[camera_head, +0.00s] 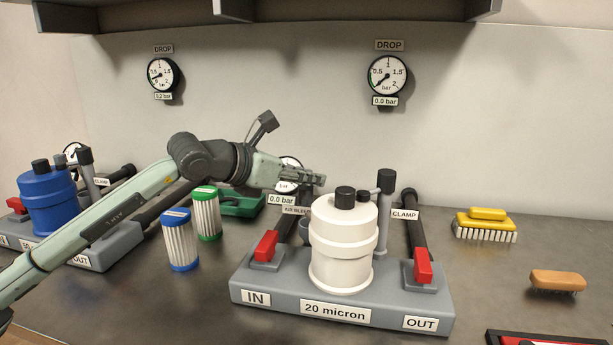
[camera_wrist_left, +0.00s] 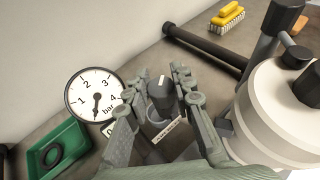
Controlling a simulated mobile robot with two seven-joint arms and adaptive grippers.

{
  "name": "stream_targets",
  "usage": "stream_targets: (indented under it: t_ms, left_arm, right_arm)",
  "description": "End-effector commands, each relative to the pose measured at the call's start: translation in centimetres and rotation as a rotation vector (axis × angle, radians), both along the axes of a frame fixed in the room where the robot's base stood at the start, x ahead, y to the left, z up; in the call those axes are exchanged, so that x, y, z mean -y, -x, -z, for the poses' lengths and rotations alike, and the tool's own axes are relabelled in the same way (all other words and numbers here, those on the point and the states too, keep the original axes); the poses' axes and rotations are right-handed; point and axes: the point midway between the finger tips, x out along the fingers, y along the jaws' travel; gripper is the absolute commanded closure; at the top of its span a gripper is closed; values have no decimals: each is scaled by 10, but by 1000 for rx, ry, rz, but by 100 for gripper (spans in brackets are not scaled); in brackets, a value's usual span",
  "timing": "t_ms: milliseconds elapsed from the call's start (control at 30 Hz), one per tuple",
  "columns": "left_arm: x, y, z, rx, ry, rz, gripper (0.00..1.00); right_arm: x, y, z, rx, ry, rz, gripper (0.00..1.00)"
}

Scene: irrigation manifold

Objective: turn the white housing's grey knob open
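The white housing (camera_head: 343,245) stands upright on a grey base labelled "20 micron", between the IN and OUT sides. Its dark grey knob (camera_wrist_left: 160,93), with a white line on top, shows in the left wrist view beside the housing, above a small grey cup and a white label. My left gripper (camera_head: 312,180) is behind and left of the housing top, over the "AIR BLEED" label (camera_head: 296,210). In the left wrist view its fingers (camera_wrist_left: 157,85) are apart, one on each side of the knob. I cannot tell whether they touch it. In the head view the knob is hidden.
Red-handled valves (camera_head: 265,246) flank the housing, and a grey clamp post (camera_head: 386,205) stands behind it. A pressure gauge (camera_wrist_left: 95,95) is close to my left gripper. Blue and green cartridges (camera_head: 180,240) stand left. Brushes (camera_head: 486,224) lie right.

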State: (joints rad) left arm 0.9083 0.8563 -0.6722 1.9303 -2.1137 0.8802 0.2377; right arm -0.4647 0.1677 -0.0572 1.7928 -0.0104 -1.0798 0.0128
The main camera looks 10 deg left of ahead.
Motion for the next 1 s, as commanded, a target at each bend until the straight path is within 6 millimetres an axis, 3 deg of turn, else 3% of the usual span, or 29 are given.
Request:
stream_targets:
  t_ms: [100, 467, 767, 1000]
  left_arm:
    - [0, 0, 0, 0, 0, 0, 100]
    - [-1, 0, 0, -2, 1, 60, 100]
    - [-1, -1, 1, -1, 5, 263, 100]
    - [0, -1, 0, 1, 6, 447, 100]
  right_arm:
    - [0, 0, 0, 0, 0, 0, 60]
    - [0, -1, 0, 1, 1, 0, 60]
    - [-1, -5, -10, 9, 5, 0, 60]
    - [3, -4, -29, 13, 20, 0, 60]
